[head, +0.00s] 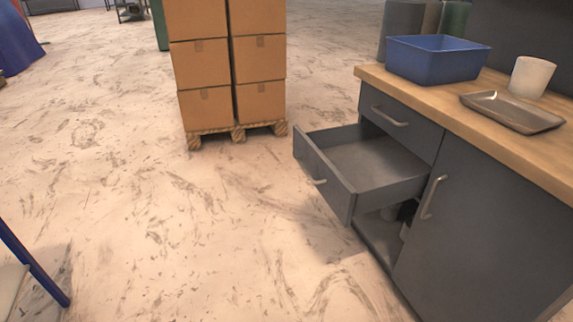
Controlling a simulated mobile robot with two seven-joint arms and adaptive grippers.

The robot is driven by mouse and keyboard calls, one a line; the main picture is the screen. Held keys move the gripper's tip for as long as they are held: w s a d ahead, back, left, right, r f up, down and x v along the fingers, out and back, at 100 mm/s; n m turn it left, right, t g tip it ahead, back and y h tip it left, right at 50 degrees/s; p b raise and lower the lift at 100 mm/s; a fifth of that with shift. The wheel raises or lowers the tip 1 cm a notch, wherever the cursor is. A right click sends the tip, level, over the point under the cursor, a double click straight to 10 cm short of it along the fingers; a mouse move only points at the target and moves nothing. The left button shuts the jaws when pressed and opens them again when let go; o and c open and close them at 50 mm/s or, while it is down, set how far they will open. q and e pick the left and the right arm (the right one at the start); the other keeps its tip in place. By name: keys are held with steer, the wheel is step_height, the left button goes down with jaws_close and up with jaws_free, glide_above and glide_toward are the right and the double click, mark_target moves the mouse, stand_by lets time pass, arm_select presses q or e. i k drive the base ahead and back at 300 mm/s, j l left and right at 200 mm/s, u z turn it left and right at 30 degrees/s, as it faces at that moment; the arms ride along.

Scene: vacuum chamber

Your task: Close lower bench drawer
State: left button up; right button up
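The bench (470,215) stands at the right, a dark grey cabinet with a wooden top. Its lower drawer (323,172) is pulled far out to the left, and its inside looks empty. The drawer's front carries a curved metal handle (316,181). The upper drawer (398,122) just above it is shut and has its own handle. Neither of my grippers shows in the head view.
A blue bin (437,60), a metal tray (512,112) and a white cup (531,76) stand on the bench top. Stacked cardboard boxes (229,65) on a wooden pallet (238,135) stand behind the open drawer. The floor left of the drawer is clear.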

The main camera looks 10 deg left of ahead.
mark_target(358, 170)
steer(key=i+l+u, duration=0.2)
steer(key=i+u, duration=0.15)
steer(key=i+l+u, duration=0.3)
steer(key=i, duration=0.15)
